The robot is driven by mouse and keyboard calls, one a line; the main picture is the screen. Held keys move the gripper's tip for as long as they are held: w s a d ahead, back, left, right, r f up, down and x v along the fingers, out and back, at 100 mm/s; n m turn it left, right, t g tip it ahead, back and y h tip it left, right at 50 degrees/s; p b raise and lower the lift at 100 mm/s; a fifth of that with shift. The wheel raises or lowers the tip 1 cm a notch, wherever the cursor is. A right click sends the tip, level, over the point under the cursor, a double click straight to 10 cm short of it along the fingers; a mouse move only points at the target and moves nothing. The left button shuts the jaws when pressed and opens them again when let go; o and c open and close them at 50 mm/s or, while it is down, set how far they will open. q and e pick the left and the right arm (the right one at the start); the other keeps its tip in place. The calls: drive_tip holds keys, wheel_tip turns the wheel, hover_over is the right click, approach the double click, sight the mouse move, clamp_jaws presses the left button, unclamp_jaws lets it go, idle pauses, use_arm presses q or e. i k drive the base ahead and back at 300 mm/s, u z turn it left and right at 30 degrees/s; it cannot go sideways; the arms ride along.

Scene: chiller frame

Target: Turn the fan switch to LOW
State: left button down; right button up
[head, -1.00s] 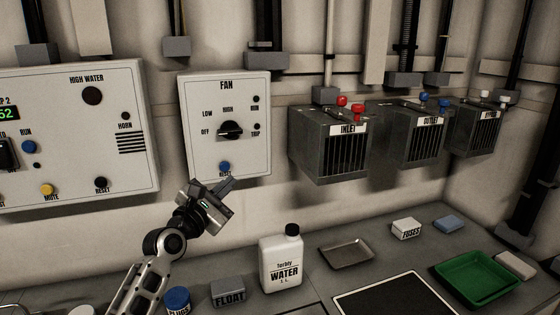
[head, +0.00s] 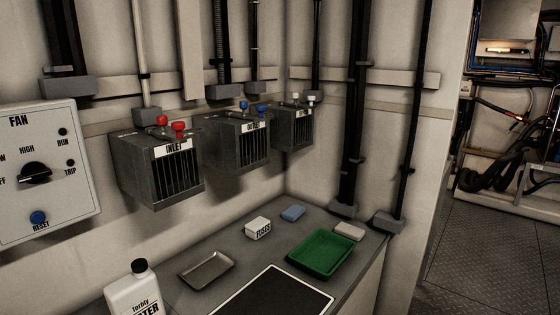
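The fan panel (head: 60,204) is a pale box on the wall at the left edge of the head view, partly cut off. Its black fan switch (head: 34,173) is a rotary knob with LOW, HIGH and OFF labels around it; the LOW and OFF labels are cut by the frame edge. The knob's pointer appears to lie toward OFF, though it is small. A blue RESET button (head: 39,217) sits below the knob, with RUN and TRIP lamps to the right. Neither of my grippers shows in the current view.
The INLET box (head: 128,170), OUTLET box (head: 206,140) and a third box (head: 278,128) hang on the wall. The bench holds a white water bottle (head: 130,291), metal tray (head: 206,268), FUSES box (head: 257,228), green tray (head: 347,258) and black mat (head: 270,296). Open floor (head: 480,260) lies right.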

sight(34, 173)
drive_tip(key=u, duration=1.35)
